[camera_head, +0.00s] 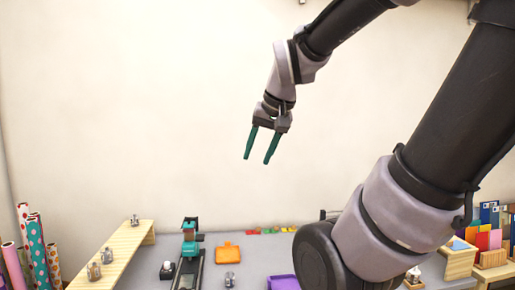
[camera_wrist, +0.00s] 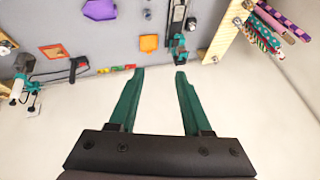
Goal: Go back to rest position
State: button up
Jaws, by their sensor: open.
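My gripper (camera_head: 258,160) is raised high above the table in the head view, in front of the bare wall. Its two green fingers are apart, with nothing between them. In the wrist view the gripper (camera_wrist: 159,72) also shows open and empty, with the table upside down beyond the fingertips. My arm reaches in from the upper right in the head view and hides part of the table on the right.
The grey table (camera_head: 215,245) holds an orange inkpad (camera_head: 229,253), a purple inkpad (camera_head: 283,283), a green-topped machine (camera_head: 190,240) and a wooden shelf (camera_head: 120,250) with small metal stamps. Patterned rolls (camera_head: 37,250) stand left. Colourful folders (camera_head: 490,225) stand right. Air around the gripper is clear.

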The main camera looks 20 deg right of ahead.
jog(key=s, duration=0.1)
jog(key=s+a+r, duration=0.1)
jog(key=s, duration=0.1)
jog(key=shift+a+r+t+y, duration=0.3)
jog(key=shift+t+y, duration=0.1)
jog(key=shift+w, duration=0.15)
jog(key=shift+c, duration=0.3)
dwell(0.7)
